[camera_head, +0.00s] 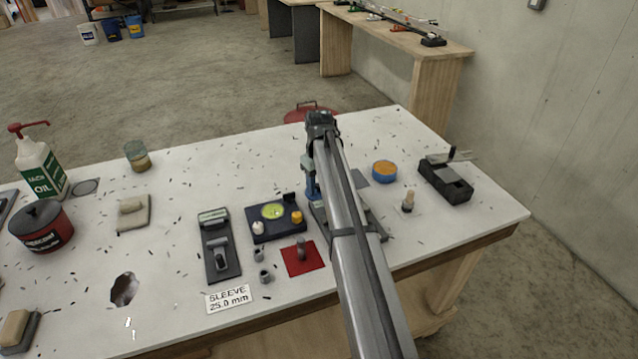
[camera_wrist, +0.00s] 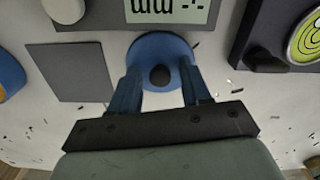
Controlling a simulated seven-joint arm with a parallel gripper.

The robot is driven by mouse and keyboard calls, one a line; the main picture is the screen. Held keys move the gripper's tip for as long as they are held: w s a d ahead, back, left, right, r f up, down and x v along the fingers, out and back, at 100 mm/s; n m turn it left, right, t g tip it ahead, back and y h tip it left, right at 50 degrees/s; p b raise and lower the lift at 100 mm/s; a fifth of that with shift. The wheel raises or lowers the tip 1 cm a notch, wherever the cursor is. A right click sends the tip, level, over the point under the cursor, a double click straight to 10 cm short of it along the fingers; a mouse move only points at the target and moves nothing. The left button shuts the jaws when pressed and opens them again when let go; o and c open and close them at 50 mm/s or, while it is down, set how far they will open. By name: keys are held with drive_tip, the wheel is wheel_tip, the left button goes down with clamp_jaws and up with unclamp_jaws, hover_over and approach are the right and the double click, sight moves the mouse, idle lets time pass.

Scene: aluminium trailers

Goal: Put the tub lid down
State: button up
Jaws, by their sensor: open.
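The tub lid (camera_wrist: 160,50) is a blue disc with a dark knob, seen in the wrist view beside a grey square (camera_wrist: 70,73). It appears to lie flat on the white tabletop. My gripper (camera_wrist: 161,72) is open, its two blue fingers over the lid on either side of the knob, with a gap around it. In the head view my arm hides the lid, and only a little of a blue finger shows. The open blue tub (camera_head: 384,176) with orange contents stands right of my arm; its edge shows in the wrist view (camera_wrist: 8,78).
A device with a digit display (camera_wrist: 170,10) is close to the lid. A dark tray with a green disc (camera_head: 273,211) stands left of my arm. A black block (camera_head: 446,180) is at the right. The table's far middle is mostly clear.

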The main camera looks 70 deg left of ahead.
drive_tip(key=shift+r, duration=0.15)
wheel_tip(320, 180, up, 11)
drive_tip(key=shift+o, duration=0.6)
drive_tip(key=shift+r, duration=0.55)
